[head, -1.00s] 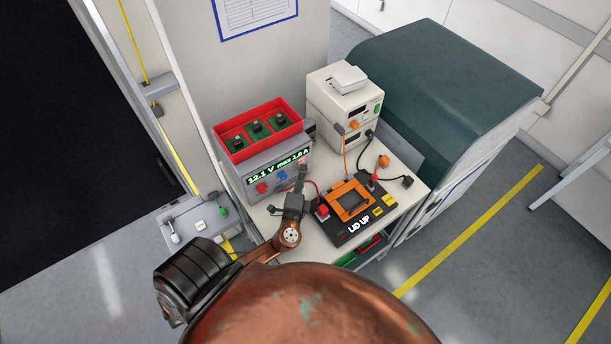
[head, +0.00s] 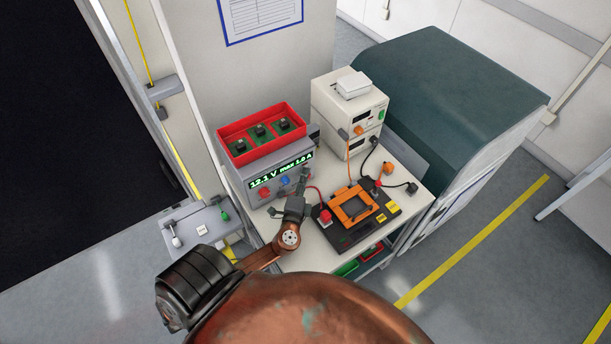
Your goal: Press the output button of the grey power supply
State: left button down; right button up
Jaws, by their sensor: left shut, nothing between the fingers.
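The grey power supply (head: 236,178) stands on the trolley top at the left, with a red and a blue socket on its front. Its lit display (head: 281,170) reads 12.1 V max 1.0 A. My left gripper (head: 304,178) is shut and empty, with its tips at the right end of the supply's front, below the display. The tips and gripper cover that part, so I cannot make out the output button or tell whether they touch it. My right gripper is not in view.
A red tray (head: 234,147) with green boards sits on the supply. Right of the gripper is a black fixture (head: 348,238) with an orange frame (head: 342,208) and cables. White stacked units (head: 340,117) stand behind. A dark green cabinet (head: 450,90) is at the right.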

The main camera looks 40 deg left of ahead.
pick_arm(q)
jog(key=v, duration=0.8)
dwell(0.6)
notch_tip(320, 180, up, 7)
jog(key=p, duration=0.4)
jog(key=shift+p, duration=0.3)
dwell(0.6)
